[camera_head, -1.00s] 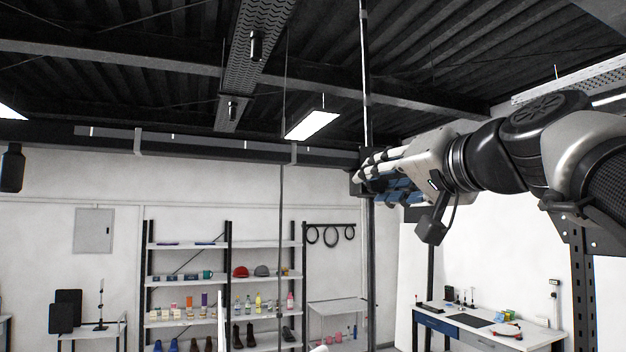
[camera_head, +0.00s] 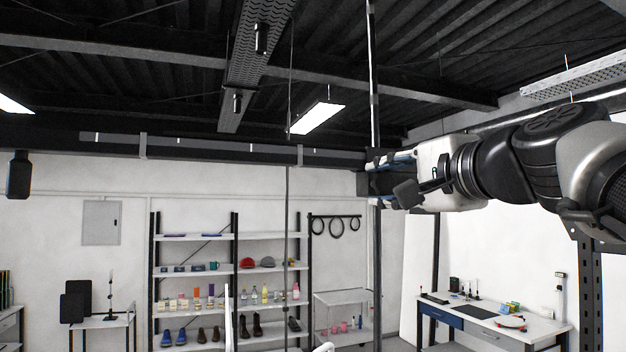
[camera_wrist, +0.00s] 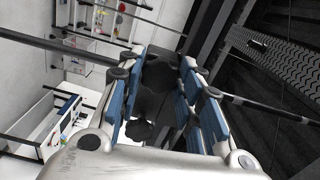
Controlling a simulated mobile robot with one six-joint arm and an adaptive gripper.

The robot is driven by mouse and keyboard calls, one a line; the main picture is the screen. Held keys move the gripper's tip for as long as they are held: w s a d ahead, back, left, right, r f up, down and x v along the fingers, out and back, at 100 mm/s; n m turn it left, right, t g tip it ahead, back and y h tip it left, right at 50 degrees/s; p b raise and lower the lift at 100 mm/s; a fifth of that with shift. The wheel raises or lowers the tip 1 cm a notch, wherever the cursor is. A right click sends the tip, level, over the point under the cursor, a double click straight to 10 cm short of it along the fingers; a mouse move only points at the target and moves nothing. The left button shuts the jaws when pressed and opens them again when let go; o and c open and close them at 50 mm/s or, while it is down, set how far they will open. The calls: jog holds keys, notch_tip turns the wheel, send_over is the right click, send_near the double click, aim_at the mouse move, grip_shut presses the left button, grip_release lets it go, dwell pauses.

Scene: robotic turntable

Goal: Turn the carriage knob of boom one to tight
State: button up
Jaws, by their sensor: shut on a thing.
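A dark horizontal boom (camera_head: 220,150) with pale marks runs across the head view and ends at a vertical pole (camera_head: 374,70). A black carriage block (camera_head: 364,184) sits where they meet. My gripper (camera_head: 378,172) is at this block, coming from the right. In the wrist view, my gripper's blue-padded fingers (camera_wrist: 160,88) are closed around a black knob (camera_wrist: 154,92), with dark lobed parts showing between them. In the head view the knob is hidden by my fingers and wrist. I cannot read a tight or loose mark.
A black cylinder (camera_head: 18,175) hangs at the far left. A ceiling lamp (camera_head: 318,118) and a perforated tray (camera_head: 255,50) are overhead. Shelves (camera_head: 194,267) with shoes and bottles stand behind, and a workbench (camera_head: 490,322) is at lower right. Free air lies below the boom.

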jog(key=shift+m, duration=0.3)
dwell(0.4)
jog(key=o, duration=1.1)
jog(key=shift+r, duration=0.1)
